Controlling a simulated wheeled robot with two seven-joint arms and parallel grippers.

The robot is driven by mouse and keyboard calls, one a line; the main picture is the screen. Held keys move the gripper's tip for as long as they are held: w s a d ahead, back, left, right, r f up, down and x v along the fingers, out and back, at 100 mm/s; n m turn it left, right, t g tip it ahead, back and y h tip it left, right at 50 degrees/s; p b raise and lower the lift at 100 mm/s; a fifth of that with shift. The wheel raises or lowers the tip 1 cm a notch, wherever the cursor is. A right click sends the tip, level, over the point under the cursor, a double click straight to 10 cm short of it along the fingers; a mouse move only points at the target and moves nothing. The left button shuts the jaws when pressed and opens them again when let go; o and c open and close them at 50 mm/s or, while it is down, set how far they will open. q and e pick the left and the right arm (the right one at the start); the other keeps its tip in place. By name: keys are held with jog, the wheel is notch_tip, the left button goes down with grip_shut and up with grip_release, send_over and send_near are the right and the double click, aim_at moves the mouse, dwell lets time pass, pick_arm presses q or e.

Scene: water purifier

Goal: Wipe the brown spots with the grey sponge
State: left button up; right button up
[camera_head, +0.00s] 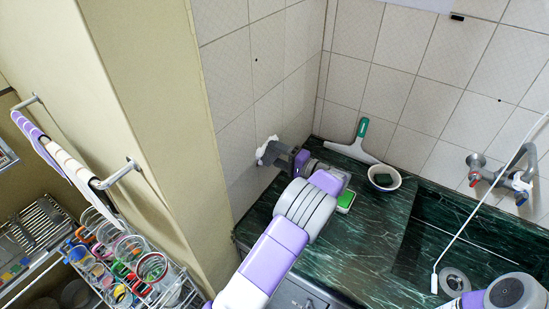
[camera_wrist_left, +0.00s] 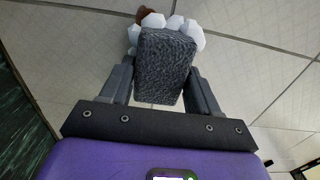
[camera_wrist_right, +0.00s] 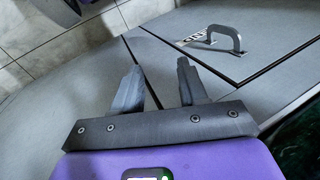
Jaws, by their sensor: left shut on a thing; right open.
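My left gripper (camera_wrist_left: 160,85) is shut on the grey sponge (camera_wrist_left: 165,68). It holds the sponge up at the tiled wall, above the left end of the counter. White foam-like lumps (camera_wrist_left: 183,25) show at the sponge's far edge and on the wall in the head view (camera_head: 266,150). A brown spot (camera_wrist_left: 146,13) shows at the top of the left wrist view, partly hidden by the foam and sponge. My right gripper (camera_wrist_right: 157,82) is open and empty, in front of grey cabinet fronts. Its fingers are outside the head view.
The dark green counter (camera_head: 345,245) holds a green-and-white block (camera_head: 346,201), a squeegee (camera_head: 353,149) and a white bowl (camera_head: 374,184) with something dark inside. The sink and tap (camera_head: 475,162) are at the right. A cream wall corner (camera_head: 160,110) and dish rack (camera_head: 170,283) stand left.

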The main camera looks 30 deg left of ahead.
aim_at(269, 163)
pick_arm(q)
jog(key=shift+w+b, duration=0.4)
jog(key=shift+w, duration=1.05)
jog(key=shift+d, duration=0.1)
jog(key=shift+s+a+b, duration=0.2)
jog(key=shift+s+b, duration=0.05)
jog(key=shift+s, duration=1.6)
jog(key=shift+s+a+b, duration=0.15)
jog(key=shift+s+b, duration=0.1)
jog(key=shift+s, duration=1.55)
jog(key=shift+s+a, duration=0.1)
jog(key=shift+s, duration=1.65)
jog(key=d, duration=0.6)
jog(key=shift+s, duration=0.15)
jog(key=shift+d, duration=0.1)
